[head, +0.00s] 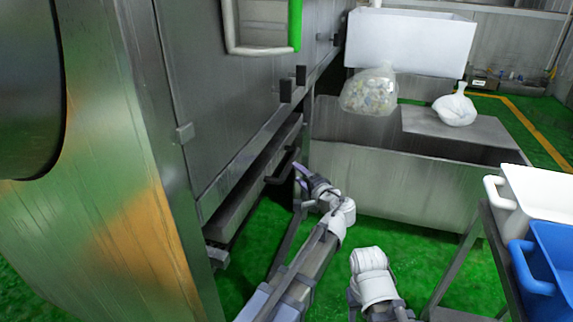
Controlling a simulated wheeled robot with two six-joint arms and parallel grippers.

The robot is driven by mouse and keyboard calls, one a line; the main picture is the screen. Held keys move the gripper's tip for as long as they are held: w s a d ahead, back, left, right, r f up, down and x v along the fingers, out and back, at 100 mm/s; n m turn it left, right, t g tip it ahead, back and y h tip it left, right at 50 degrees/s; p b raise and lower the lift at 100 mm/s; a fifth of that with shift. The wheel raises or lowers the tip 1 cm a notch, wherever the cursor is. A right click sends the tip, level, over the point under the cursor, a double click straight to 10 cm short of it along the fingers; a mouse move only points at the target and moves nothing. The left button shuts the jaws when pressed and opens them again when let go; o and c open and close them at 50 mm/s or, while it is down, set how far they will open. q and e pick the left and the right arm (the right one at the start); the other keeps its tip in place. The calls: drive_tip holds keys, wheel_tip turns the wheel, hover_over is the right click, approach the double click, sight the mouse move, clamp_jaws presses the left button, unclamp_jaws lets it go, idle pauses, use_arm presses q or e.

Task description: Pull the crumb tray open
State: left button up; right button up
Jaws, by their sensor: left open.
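The crumb tray (240,201) is a long, low grey metal drawer at the bottom of the big steel machine, left of centre. Its front seems to stand slightly out from the machine's side. A dark bar handle (272,181) sticks out from the tray's front. My left gripper (299,172) is open, just right of the handle. I cannot tell whether its fingers touch the handle. Of my right arm only a pale link shows at the bottom centre; its gripper is not in view.
A large steel bin (400,185) stands right of my left gripper, with a clear bag (369,91) and a white bag (455,108) on it. White (540,195) and blue (545,265) tubs sit on a stand at right. Green floor (330,285) is clear before the tray.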

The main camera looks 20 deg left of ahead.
sight(291, 168)
use_arm(q)
drive_tip(key=b+x, duration=0.1)
drive_tip(key=x, duration=0.6)
drive_tip(key=shift+w+a+f, duration=0.1)
drive_tip(key=shift+w+a, duration=0.1)
drive_tip(key=shift+a, duration=0.05)
clamp_jaws()
idle(1.2)
